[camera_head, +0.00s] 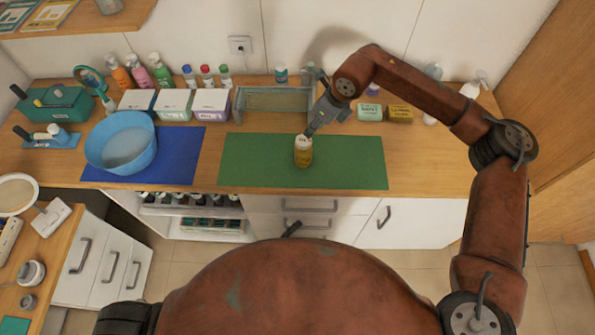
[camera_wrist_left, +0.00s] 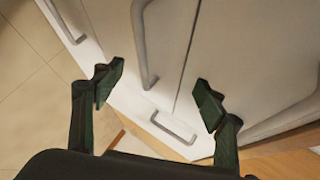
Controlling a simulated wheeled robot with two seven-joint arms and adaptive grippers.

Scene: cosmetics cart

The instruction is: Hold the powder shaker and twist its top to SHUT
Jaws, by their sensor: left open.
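The powder shaker (camera_head: 303,157) stands upright on the green mat (camera_head: 350,165) in the head view. It has a yellow body and a pale top. My right gripper (camera_head: 315,122) reaches down from behind it, its tip close to the top. I cannot tell whether it touches the shaker or how wide its fingers are. My left gripper (camera_wrist_left: 158,95) is open in the left wrist view. Its two dark green fingers are wide apart, with nothing between them, in front of white cabinet fronts. The shaker does not show in the left wrist view.
A blue basin (camera_head: 122,143) sits on a blue mat (camera_head: 180,165) at left. A grey-green rack (camera_head: 240,107), boxes and bottles line the back. White drawers (camera_head: 310,212) stand below the counter. The green mat is otherwise clear.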

